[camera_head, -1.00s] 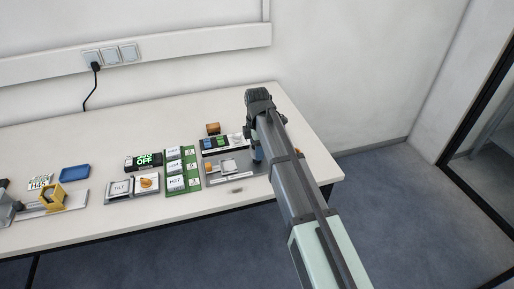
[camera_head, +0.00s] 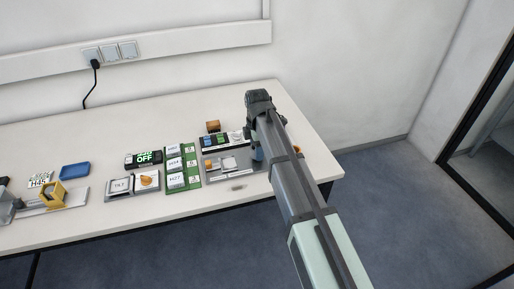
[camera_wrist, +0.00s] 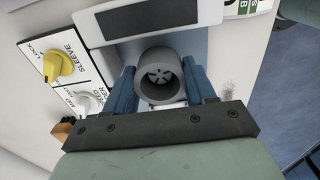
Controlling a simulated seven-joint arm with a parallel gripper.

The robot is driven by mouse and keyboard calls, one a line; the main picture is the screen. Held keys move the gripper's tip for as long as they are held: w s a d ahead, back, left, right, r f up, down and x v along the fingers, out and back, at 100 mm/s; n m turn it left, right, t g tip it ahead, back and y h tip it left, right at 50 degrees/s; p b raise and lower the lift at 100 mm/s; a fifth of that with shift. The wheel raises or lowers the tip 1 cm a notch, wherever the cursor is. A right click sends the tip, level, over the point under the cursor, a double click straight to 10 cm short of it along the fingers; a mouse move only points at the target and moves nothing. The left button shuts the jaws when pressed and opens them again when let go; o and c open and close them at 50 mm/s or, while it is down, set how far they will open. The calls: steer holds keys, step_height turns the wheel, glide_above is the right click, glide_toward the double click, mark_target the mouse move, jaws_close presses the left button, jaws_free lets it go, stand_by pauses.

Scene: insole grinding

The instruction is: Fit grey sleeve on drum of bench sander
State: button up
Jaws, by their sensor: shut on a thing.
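In the wrist view, my gripper (camera_wrist: 163,92) has its two blue fingers on either side of a grey, hollow cylinder, the sleeve (camera_wrist: 153,92), and is shut on it. A spoked, dark-slotted face shows inside the sleeve's open end; I cannot tell whether it is the drum or how far the sleeve sits around it. The sander's panel (camera_wrist: 30,48) at the left carries a yellow knob (camera_wrist: 62,66) marked SLEEVE LOCK and a white knob (camera_wrist: 88,103). In the head view, my arm hides most of the gripper and sleeve; a blue finger (camera_head: 257,153) shows.
A dark display in a pale housing (camera_wrist: 148,18) lies just beyond the sleeve. On the bench (camera_head: 120,215) are a green board of labelled blocks (camera_head: 183,166), an OFF display (camera_head: 144,158), a blue tray (camera_head: 75,171) and a yellow-fronted fixture (camera_head: 55,195). The bench's back is clear.

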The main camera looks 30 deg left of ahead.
steer(key=shift+f, duration=0.9)
stand_by(0.8)
steer(key=o, duration=1.1)
steer(key=shift+o, duration=1.1)
steer(key=shift+w+a, duration=0.1)
steer(key=shift+c, duration=0.4)
steer(key=shift+r, duration=0.1)
